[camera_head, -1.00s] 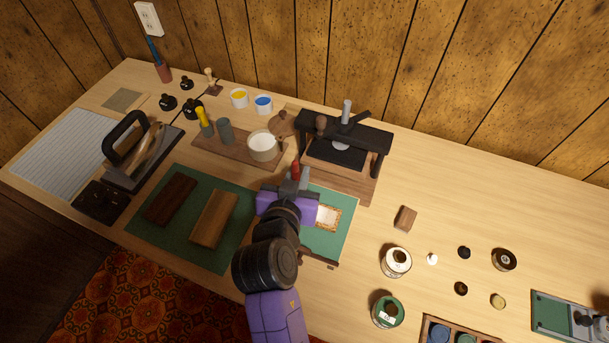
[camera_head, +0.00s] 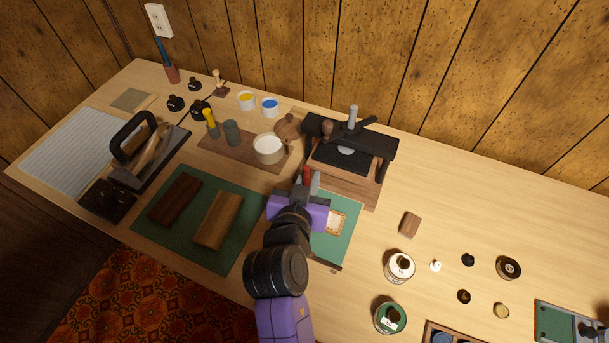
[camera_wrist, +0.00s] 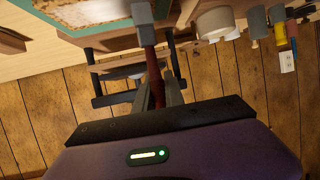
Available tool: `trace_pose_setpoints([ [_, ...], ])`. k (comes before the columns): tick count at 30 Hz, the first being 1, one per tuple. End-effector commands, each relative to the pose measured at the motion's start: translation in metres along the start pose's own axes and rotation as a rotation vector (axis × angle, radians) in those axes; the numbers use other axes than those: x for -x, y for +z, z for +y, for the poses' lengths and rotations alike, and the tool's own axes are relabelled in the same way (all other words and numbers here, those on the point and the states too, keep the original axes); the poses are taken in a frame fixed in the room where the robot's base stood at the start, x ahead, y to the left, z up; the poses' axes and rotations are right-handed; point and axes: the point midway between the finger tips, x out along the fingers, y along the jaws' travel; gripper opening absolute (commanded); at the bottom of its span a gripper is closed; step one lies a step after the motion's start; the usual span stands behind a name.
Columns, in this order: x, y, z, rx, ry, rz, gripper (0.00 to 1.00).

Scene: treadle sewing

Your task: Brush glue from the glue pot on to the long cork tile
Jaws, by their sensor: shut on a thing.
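My gripper (camera_head: 309,184) is shut on a red-handled brush (camera_wrist: 154,72), held over the right green mat. The brush's grey head (camera_wrist: 147,33) points away from the fingers in the wrist view. A tile with a mottled cork-brown border and a paler middle (camera_head: 335,223) lies on that mat, just right of my gripper and partly hidden by it. It also shows at the top of the wrist view (camera_wrist: 90,12). I cannot tell whether the brush touches it. The white glue pot (camera_head: 268,150) stands open behind and left of my gripper on a brown board.
A black press (camera_head: 350,145) stands close behind my gripper. Two wooden blocks (camera_head: 218,219) lie on the left green mat (camera_head: 160,245). Cans (camera_head: 399,266) and small lids stand at the right. The bench behind these cans is mostly clear.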

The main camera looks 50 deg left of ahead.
Motion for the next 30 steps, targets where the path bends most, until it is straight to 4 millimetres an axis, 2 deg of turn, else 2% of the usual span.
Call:
trace_pose_setpoints([
  [30, 0.006, 0.002, 0.035, -0.001, 0.001, -0.003, 0.00],
])
